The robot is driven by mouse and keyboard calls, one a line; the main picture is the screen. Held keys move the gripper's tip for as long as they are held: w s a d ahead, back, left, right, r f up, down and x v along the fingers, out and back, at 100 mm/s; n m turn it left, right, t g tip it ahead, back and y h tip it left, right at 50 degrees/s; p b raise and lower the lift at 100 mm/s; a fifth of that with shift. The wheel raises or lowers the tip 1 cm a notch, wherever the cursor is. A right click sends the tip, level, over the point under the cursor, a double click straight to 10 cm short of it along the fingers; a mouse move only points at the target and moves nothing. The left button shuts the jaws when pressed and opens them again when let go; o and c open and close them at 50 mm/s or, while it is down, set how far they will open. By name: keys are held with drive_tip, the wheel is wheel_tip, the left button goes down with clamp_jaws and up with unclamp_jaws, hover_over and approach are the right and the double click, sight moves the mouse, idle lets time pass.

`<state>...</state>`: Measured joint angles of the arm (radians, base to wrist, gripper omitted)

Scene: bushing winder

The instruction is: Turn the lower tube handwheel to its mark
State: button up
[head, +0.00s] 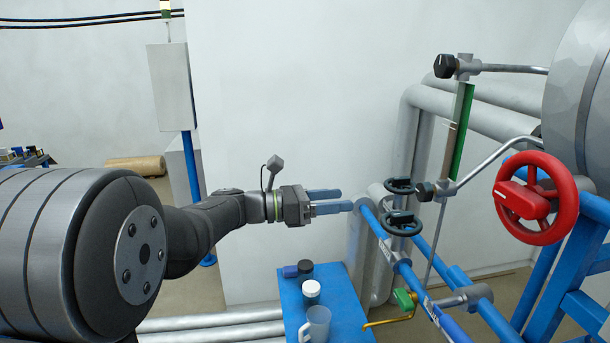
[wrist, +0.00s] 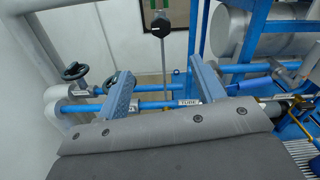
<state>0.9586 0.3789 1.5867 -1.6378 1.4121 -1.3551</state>
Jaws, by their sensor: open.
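Two small black handwheels sit one above the other on the blue pipework in the head view, the upper one (head: 399,186) and the lower one (head: 403,224). Two dark handwheels also show at the left in the wrist view (wrist: 75,71), (wrist: 110,83); I cannot tell which is which there. My gripper (head: 327,202) is left of both wheels in the head view, its fingers spread, empty and pointing towards them, apart from both. In the wrist view its two fingers (wrist: 163,87) stand apart, with a blue pipe visible between them. No mark on either wheel is readable.
A large red handwheel (head: 536,198) stands at the right. A blue bench (head: 343,306) below my gripper carries a clear mug (head: 316,325) and small jars. A green-handled valve (head: 404,299) and a black knob (head: 445,66) are nearby. Grey pipes (head: 412,137) run behind the wheels.

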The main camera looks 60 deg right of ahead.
sight(420, 193)
drive_tip(key=shift+n, duration=0.4)
drive_tip(key=x, duration=2)
drive_tip(key=shift+s+f, duration=0.1)
drive_tip(key=shift+s, duration=0.1)
drive_tip(key=c, duration=1)
